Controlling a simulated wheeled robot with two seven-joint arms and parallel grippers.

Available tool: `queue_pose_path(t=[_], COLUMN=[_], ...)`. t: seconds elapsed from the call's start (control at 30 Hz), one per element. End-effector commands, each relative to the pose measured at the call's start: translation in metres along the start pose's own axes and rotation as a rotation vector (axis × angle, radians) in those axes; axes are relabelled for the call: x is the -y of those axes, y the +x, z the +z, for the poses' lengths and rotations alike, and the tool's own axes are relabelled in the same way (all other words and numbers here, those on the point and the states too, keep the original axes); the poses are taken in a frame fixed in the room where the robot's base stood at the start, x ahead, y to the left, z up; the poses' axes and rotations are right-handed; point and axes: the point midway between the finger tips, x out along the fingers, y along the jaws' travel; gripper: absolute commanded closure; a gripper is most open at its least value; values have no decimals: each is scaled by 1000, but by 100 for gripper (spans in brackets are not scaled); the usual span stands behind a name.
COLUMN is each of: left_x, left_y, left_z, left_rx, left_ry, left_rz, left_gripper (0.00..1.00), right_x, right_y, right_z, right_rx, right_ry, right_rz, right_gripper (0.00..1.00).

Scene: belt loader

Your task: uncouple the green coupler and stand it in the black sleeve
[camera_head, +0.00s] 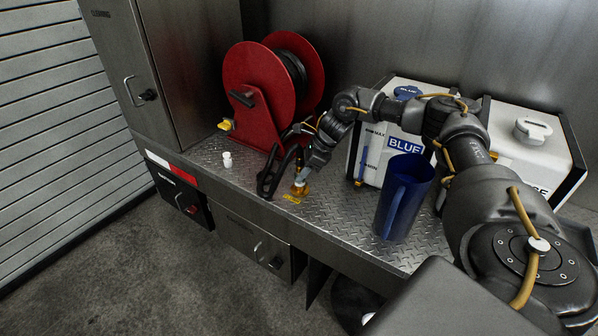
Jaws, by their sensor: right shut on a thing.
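My right arm reaches in from the right and bends down to the metal deck. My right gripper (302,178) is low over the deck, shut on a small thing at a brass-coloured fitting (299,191). The fingers and wrist hide most of the held thing, and no green shows, so I cannot make out the green coupler. A black forked piece (266,184) stands just left of the gripper; I cannot tell whether it is the black sleeve. My left gripper is out of view.
A red hose reel (262,95) stands behind the gripper. A small white fitting (227,160) stands on the deck (215,178) at left. A blue jug (400,205) and white tanks (535,150) stand at right. The deck's front edge drops to drawers.

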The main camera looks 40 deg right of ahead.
Motion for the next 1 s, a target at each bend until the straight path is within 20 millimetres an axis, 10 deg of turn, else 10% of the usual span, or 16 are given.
queue_pose_path(t=[1.0], left_x=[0], left_y=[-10], left_z=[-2], left_rx=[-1], left_ry=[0], left_rz=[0], left_gripper=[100], right_x=[0], right_y=[-11], right_z=[6], right_rx=[0], right_ry=[0], right_rz=[0], right_gripper=[100])
